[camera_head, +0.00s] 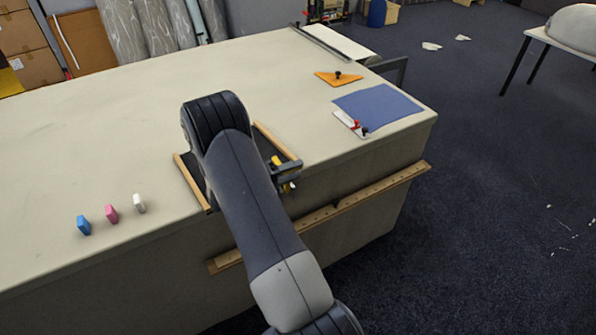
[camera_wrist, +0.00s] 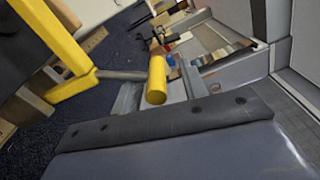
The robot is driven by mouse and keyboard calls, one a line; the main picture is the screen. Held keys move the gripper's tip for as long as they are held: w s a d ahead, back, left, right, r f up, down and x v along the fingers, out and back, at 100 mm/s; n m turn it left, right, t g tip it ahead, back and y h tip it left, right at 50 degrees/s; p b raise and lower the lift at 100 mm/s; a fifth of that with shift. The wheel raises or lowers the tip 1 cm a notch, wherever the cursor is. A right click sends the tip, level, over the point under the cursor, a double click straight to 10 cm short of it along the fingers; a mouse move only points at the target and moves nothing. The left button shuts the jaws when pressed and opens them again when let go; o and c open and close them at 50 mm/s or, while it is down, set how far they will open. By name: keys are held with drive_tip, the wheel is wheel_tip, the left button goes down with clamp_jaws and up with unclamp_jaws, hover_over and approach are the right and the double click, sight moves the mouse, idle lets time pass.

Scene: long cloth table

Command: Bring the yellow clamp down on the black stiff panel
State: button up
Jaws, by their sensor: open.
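The yellow clamp (camera_head: 281,163) is at the table's front edge, beside the black stiff panel (camera_head: 266,147). In the wrist view, the clamp's yellow frame (camera_wrist: 54,38) fills the upper left, and its yellow handle (camera_wrist: 156,80) stands at the end of a grey rod. My gripper (camera_wrist: 160,92) is open, with a grey finger on each side of the handle. I cannot tell whether either finger touches it. The panel lies on the table between wooden strips, mostly hidden behind my arm in the head view.
A wooden rail (camera_head: 335,212) runs along the front side. An orange triangle (camera_head: 336,78), a blue sheet (camera_head: 380,105) and a white piece with a red part (camera_head: 347,120) lie at the right. The table's back left is clear.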

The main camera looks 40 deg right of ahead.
drive_tip(key=b+v, duration=0.2)
drive_tip(key=v, duration=0.8)
drive_tip(key=shift+s, duration=0.1)
